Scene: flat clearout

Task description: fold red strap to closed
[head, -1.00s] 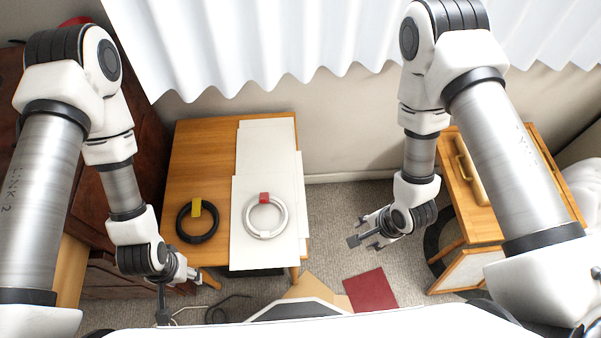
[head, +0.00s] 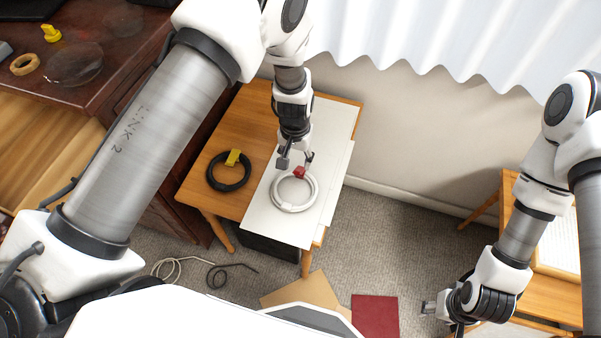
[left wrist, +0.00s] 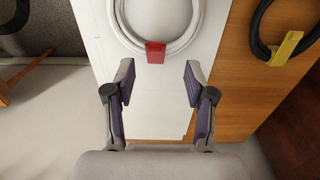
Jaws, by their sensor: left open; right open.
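The red strap (head: 299,172) sits on the far side of a white cable coil (head: 314,190) that lies on white sheets on a wooden table. In the left wrist view the red strap (left wrist: 155,52) shows as a small tab across the coil's ring. My left gripper (head: 295,161) is open and empty above the strap; in the left wrist view its fingers (left wrist: 157,84) stand apart, with the strap just beyond the tips. Whether it touches anything I cannot tell. My right gripper (head: 428,309) is open at the lower right, far from the coil.
A black coil (head: 213,184) with a yellow strap (head: 233,157) lies left of the white coil on the wooden table (head: 191,190). A dark cabinet with small items stands at the upper left. A red sheet (head: 375,316) and loose cables lie on the floor.

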